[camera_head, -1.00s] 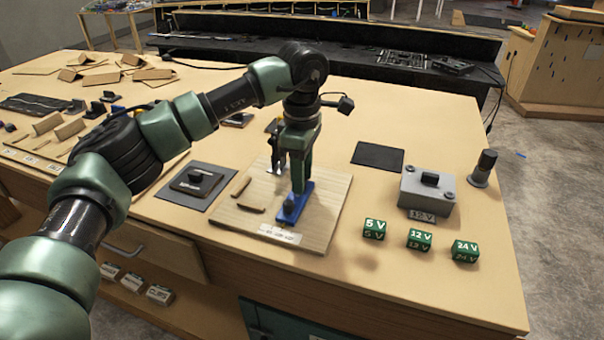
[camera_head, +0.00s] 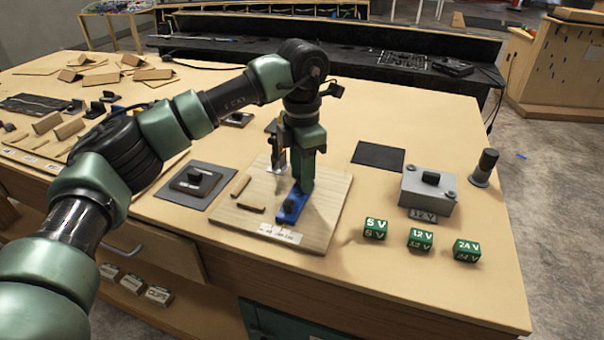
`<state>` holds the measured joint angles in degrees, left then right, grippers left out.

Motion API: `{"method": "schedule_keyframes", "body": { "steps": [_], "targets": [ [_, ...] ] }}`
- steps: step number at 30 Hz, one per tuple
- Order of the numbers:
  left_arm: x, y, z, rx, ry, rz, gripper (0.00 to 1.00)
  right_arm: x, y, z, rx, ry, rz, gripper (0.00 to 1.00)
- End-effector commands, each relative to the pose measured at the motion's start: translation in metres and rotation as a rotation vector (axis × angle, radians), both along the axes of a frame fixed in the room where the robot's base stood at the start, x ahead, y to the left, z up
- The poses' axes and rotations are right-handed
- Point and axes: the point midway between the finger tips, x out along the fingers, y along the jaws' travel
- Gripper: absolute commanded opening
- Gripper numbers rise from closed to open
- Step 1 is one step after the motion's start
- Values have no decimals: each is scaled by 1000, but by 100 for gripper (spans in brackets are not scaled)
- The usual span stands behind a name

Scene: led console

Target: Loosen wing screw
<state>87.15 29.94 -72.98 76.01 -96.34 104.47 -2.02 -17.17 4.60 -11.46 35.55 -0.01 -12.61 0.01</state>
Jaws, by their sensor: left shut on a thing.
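A light wooden board (camera_head: 322,222) lies near the table's front edge, with a blue bar (camera_head: 288,215) that has a dark round knob on its near end. My left gripper (camera_head: 291,180) points down over the board at the far end of the blue bar. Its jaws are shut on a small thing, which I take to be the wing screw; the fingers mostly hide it. A small metallic piece (camera_head: 276,170) shows by the left finger. My right gripper is not in view.
Two brown strips (camera_head: 246,202) lie on the board. A dark plate with a block (camera_head: 196,182) is to the left. A grey box (camera_head: 428,193), a dark knob post (camera_head: 484,168) and green voltage blocks (camera_head: 420,240) stand to the right. A black mat (camera_head: 377,156) lies flat behind.

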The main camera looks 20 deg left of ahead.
Motion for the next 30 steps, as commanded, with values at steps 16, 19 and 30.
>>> {"method": "schedule_keyframes", "body": {
  "steps": [16,19,30],
  "targets": [
    [0,0,-1,-1,1,519,0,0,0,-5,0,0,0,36],
    [0,-1,-2,0,1,613,0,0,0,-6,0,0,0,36],
    [0,0,-3,1,3,965,0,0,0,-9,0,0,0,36]
  ]
}}
